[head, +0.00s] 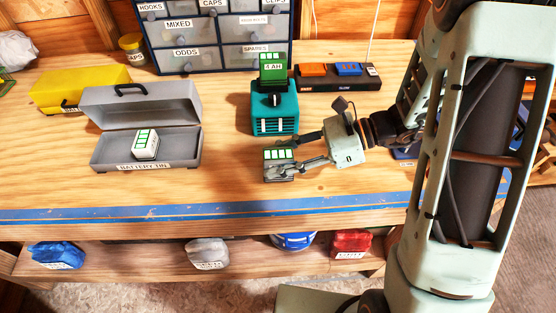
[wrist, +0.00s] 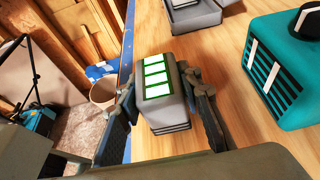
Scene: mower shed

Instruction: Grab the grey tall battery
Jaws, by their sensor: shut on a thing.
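A grey battery (head: 278,168) with a green and white striped charge label stands on the bench near its front edge. My gripper (head: 292,158) is shut on it, one finger on either side. In the wrist view the same battery (wrist: 160,100) sits between the two fingers of my gripper (wrist: 165,105), its label facing the camera. I cannot tell whether it is resting on the bench or just above it. Another battery (head: 145,144), with a similar label, lies in the open grey battery tin (head: 103,159) at the left.
A teal device (head: 274,109) with a green-topped 4 AH battery (head: 273,68) stands just behind my gripper. A charger strip (head: 338,84) and a drawer cabinet (head: 215,30) are at the back. A yellow box (head: 78,86) is at the left. The front bench is clear.

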